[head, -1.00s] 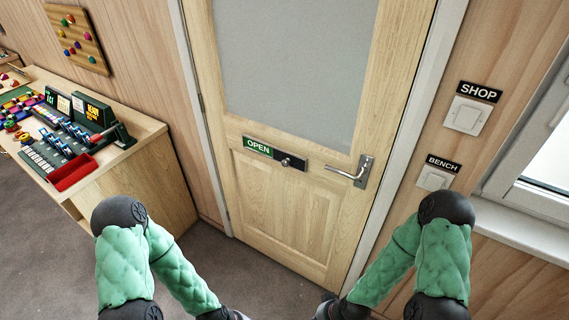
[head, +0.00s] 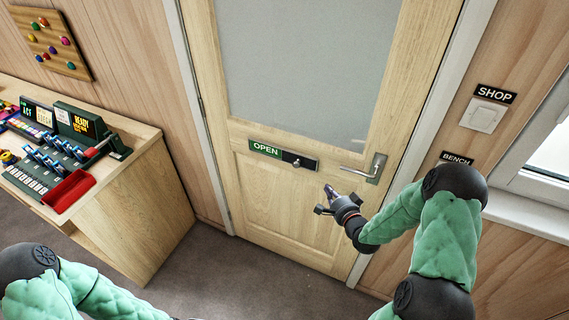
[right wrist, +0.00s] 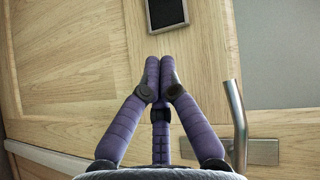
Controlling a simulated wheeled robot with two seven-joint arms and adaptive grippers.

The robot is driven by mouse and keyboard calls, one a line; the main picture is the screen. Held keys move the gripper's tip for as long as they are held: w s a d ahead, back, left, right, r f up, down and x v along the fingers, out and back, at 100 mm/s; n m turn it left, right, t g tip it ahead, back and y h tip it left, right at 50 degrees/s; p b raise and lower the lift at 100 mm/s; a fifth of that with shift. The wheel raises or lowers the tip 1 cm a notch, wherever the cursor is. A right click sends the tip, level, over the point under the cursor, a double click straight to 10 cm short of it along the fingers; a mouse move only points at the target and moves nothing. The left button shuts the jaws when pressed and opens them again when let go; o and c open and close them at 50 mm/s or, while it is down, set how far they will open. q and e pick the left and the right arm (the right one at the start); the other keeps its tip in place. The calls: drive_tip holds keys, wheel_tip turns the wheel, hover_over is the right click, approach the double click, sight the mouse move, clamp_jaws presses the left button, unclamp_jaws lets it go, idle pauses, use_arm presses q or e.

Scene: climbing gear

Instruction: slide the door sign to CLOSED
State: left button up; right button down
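The door sign (head: 283,155) is a flat bar on the door. A green panel reading OPEN shows at its left. A dark part with a small round knob (head: 296,163) is at its right. The dark end of the sign also shows at the top of the right wrist view (right wrist: 166,14). My right gripper (head: 331,198) is in front of the door, below and right of the knob and apart from it. In the right wrist view its purple fingertips (right wrist: 160,62) are together with nothing between them. My left gripper is out of view below the bottom edge.
A metal door handle (head: 374,168) is just right of the sign, close to my right gripper; it also shows in the right wrist view (right wrist: 236,125). A wooden desk (head: 150,190) with a console and red tray (head: 68,190) stands left. Switches and a window are right.

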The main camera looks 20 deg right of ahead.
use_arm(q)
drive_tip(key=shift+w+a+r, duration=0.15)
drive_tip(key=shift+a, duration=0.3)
use_arm(e)
drive_tip(key=shift+w+r+t, duration=0.15)
drive_tip(key=shift+w+r, duration=0.05)
drive_tip(key=shift+r, duration=0.25)
drive_tip(key=shift+w+r+t, duration=0.15)
drive_tip(key=shift+r, duration=0.3)
drive_tip(key=shift+w, duration=0.15)
drive_tip(key=b, duration=0.1)
approach(302, 161)
drive_tip(key=d, duration=0.1)
drive_tip(key=w+d, duration=0.1)
drive_tip(key=d, duration=0.1)
drive_tip(key=shift+w+d+r, duration=0.1)
drive_tip(key=shift+w+r, duration=0.1)
drive_tip(key=shift+w, duration=0.1)
drive_tip(key=w+a, duration=0.1)
drive_tip(key=w, duration=0.1)
drive_tip(key=shift+w+a+f+b, duration=0.35)
drive_tip(key=shift+a, duration=0.05)
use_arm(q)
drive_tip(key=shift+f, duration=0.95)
use_arm(e)
drive_tip(key=shift+w+a+f, duration=0.1)
drive_tip(key=shift+w+a, duration=0.25)
drive_tip(key=shift+w, duration=0.05)
